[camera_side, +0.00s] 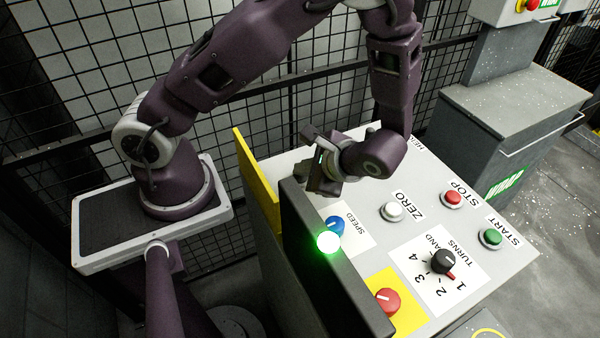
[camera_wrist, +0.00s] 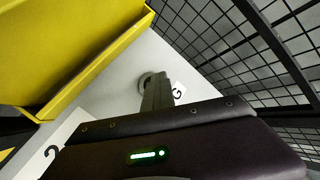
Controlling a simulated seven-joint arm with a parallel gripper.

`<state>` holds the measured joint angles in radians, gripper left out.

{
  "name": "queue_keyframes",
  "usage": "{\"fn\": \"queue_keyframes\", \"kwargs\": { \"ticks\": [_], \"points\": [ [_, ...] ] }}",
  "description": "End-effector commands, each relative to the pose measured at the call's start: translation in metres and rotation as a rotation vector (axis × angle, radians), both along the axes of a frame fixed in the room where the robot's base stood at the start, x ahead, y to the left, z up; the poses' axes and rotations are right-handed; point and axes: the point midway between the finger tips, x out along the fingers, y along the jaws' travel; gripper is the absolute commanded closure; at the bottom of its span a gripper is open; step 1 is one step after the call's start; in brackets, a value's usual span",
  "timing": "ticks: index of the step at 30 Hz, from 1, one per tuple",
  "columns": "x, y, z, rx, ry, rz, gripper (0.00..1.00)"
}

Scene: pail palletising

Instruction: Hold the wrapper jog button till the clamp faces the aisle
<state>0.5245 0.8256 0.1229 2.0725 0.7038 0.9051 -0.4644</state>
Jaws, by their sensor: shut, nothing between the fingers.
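A grey control console (camera_side: 290,165) fills the middle of the side view. My gripper (camera_side: 322,184) is over its far left part, pointing down, with its fingertips partly hidden behind a dark upright panel (camera_side: 325,270). In the wrist view my gripper (camera_wrist: 157,92) is shut and empty. Its fingertips lie at a round grey button or collar (camera_wrist: 147,79) beside a white label (camera_wrist: 178,91) whose visible letter is G. I cannot tell whether the fingers press it. In the side view this button is hidden by my gripper and wrist. I cannot make out the clamp.
The console also bears a blue speed knob (camera_side: 335,225), white ZERO button (camera_side: 392,211), red STOP (camera_side: 452,198), green START (camera_side: 491,238), a black selector (camera_side: 443,261) and a red mushroom button (camera_side: 387,300). A green lamp (camera_side: 328,242) glows. A yellow plate (camera_side: 256,180) edges the console; mesh fencing stands behind.

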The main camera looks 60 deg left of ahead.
Motion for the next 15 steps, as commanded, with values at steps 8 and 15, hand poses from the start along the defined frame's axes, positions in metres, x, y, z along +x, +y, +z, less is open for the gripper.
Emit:
{"fn": "queue_keyframes", "kwargs": {
  "ticks": [8, 15],
  "points": [
    [0.000, 0.000, 0.000, -0.001, 0.000, 0.000, 1.00],
    [0.000, 0.000, 0.012, -0.001, -0.002, 0.001, 1.00]
  ]
}}
